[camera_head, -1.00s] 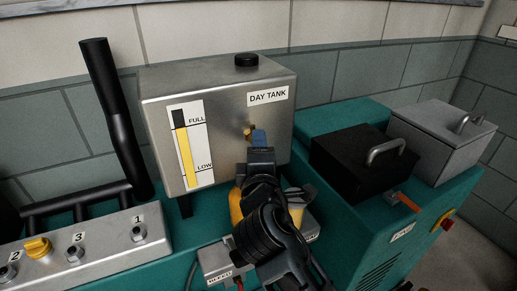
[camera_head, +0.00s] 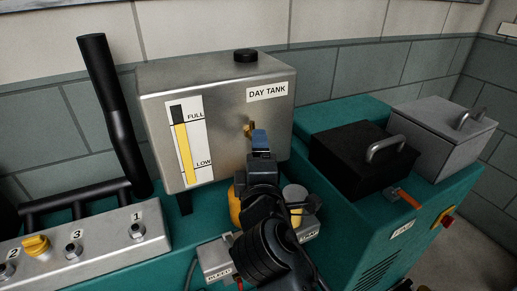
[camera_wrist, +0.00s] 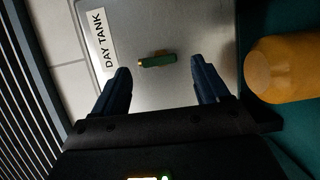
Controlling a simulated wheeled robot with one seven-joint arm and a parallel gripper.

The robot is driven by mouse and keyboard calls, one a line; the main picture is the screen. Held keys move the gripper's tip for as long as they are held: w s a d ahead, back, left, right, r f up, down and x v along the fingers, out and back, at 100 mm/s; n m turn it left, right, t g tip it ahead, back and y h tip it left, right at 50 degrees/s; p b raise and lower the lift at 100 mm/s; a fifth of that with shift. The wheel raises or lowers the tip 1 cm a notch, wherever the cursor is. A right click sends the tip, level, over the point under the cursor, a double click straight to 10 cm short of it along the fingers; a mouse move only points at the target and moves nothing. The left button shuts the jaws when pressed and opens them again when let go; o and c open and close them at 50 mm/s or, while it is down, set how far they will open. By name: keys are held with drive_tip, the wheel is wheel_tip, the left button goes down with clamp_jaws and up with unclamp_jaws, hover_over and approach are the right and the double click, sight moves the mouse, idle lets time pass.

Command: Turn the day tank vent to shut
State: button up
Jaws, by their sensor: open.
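The day tank (camera_head: 225,110) is a steel box with a "DAY TANK" label and a level gauge (camera_head: 187,143) whose yellow column reaches near FULL. A small brass valve (camera_head: 248,130) sits on its front face below the label. In the wrist view the day tank vent shows as a green bar handle (camera_wrist: 157,61) on a brass stem. My gripper (camera_head: 259,137) points at it in the head view and partly covers it. In the wrist view my gripper (camera_wrist: 162,80) is open, its blue fingers either side of the handle and short of it, nothing between them.
A yellow cylinder (camera_wrist: 283,68) stands close to the right finger in the wrist view. A black box (camera_head: 350,163) and a grey lidded box (camera_head: 440,140) stand right of the tank. A black pipe (camera_head: 112,110) rises at the left, by a numbered panel (camera_head: 105,252).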

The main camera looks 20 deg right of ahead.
drive_tip(key=shift+b+v, duration=0.3)
drive_tip(key=shift+v, duration=1.95)
drive_tip(key=s+f+m+g+y, duration=0.1)
drive_tip(key=s+f+m+y, duration=0.15)
drive_tip(key=s+f, duration=0.55)
drive_tip(key=s+f+m+g+y, duration=0.1)
drive_tip(key=s+f+y, duration=0.35)
drive_tip(key=s, duration=0.55)
drive_tip(key=s+d+r+m, duration=0.1)
drive_tip(key=s+r+m, duration=0.1)
drive_tip(key=s+m, duration=0.3)
drive_tip(key=s+d+r+m, duration=0.2)
drive_tip(key=s+m, duration=0.3)
drive_tip(key=s, duration=0.9)
drive_tip(key=shift+s+d+r, duration=0.2)
drive_tip(key=shift+s+d, duration=0.05)
drive_tip(key=shift+s, duration=0.1)
